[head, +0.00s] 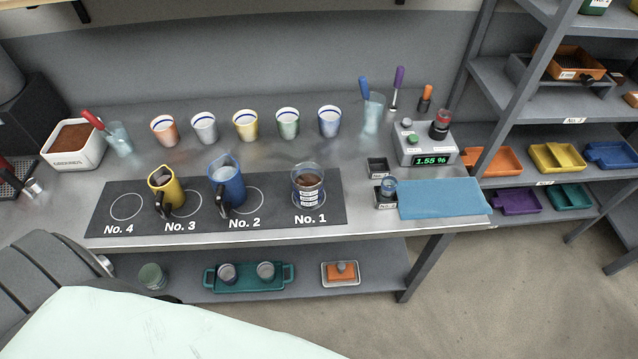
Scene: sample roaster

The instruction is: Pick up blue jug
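The blue jug (231,184) stands upright on the dark mat (275,216) on the grey bench. It covers the left part of the No. 2 circle. Its dark handle (224,204) faces the near side, and its open top shows pale contents. A yellow jug (171,188), also with a dark handle, stands to its left by the No. 3 circle. A glass beaker (309,184) with dark contents stands to the right on No. 1. Neither of my grippers is in view.
Several coloured cups (245,126) stand in a row behind the mat. A scale with a green display (431,160) and a blue cloth (440,199) are to the right. The No. 4 circle (126,207) is bare. A lower shelf holds a teal tray (249,286).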

